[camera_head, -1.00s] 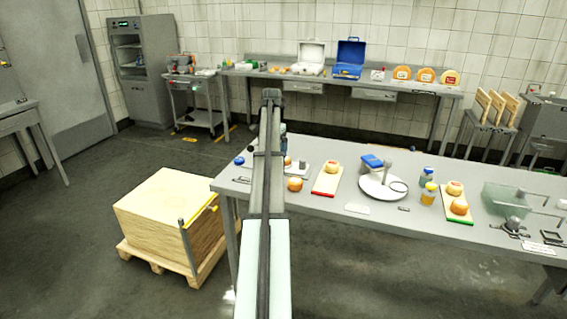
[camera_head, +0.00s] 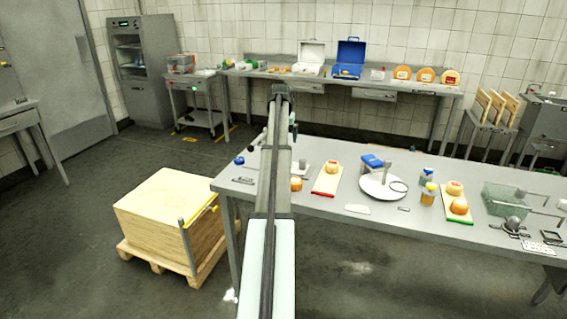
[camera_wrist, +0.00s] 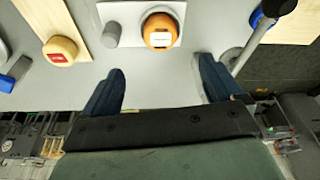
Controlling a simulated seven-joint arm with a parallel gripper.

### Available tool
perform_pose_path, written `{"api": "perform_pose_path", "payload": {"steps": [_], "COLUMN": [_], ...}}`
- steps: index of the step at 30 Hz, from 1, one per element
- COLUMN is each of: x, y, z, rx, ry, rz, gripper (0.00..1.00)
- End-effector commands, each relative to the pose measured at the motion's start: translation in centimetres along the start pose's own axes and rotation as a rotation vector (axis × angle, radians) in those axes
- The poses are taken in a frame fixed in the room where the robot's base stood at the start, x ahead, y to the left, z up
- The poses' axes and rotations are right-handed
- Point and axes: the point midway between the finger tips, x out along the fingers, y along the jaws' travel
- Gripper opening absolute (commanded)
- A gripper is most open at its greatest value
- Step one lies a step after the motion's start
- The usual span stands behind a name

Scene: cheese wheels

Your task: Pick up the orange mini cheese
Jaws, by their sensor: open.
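An orange mini cheese (camera_wrist: 160,30) with a pale label sits on a white square plate (camera_wrist: 138,10) at the top of the wrist view. A short grey cylinder (camera_wrist: 112,33) stands to its left. My gripper (camera_wrist: 160,88) is open and empty, its two dark blue fingers spread wide apart. The cheese lies beyond the fingertips, between their lines, and is not touched.
A yellowish cheese (camera_wrist: 60,50) with a red label sits on a board left of the white plate. A grey rod (camera_wrist: 250,45) rises near the right finger. The table (camera_head: 330,205) also holds a round white stand (camera_head: 370,190), jars and a second board.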

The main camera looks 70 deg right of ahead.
Motion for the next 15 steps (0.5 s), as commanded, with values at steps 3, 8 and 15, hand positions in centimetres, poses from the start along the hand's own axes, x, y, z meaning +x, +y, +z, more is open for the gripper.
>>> {"api": "perform_pose_path", "payload": {"steps": [3,8,15], "x": [2.2,4.8,6.3], "y": [0.0,0.0,0.0], "z": [0.0,0.0,0.1], "rx": [0.001,0.002,0.002], "ry": [-0.002,-0.001,-0.001], "rz": [0.000,0.000,0.000], "gripper": [0.93,0.93,0.93]}}
